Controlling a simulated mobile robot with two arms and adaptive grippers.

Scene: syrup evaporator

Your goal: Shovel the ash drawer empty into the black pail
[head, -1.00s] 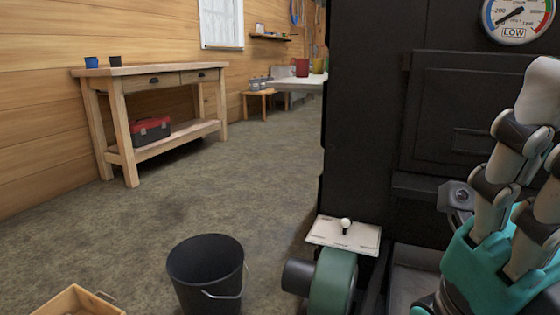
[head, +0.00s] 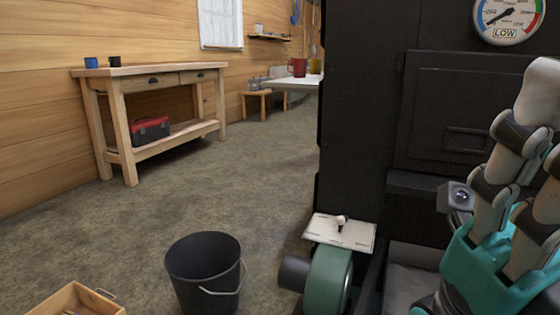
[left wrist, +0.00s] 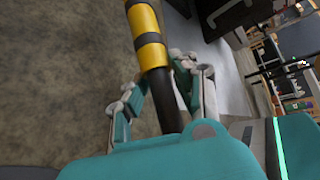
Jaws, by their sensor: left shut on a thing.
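The black pail (head: 203,285) stands upright on the floor in the head view, its wire bail hanging down. No contents show inside it. In the left wrist view my left gripper (left wrist: 163,85) is shut on a yellow and black handle (left wrist: 146,28). The far end of the handle's tool is out of view. The left gripper does not show in the head view. My right gripper (head: 500,215) seems to be the teal and grey part at lower right in the head view; its fingertips are unclear. I cannot make out the ash drawer.
The black evaporator body (head: 365,110) stands at right. A green round housing (head: 328,284) and white plate (head: 340,231) with a knob are at its foot. A wooden crate (head: 85,297) lies left of the pail. A workbench (head: 150,70) stands farther back; the floor between is clear.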

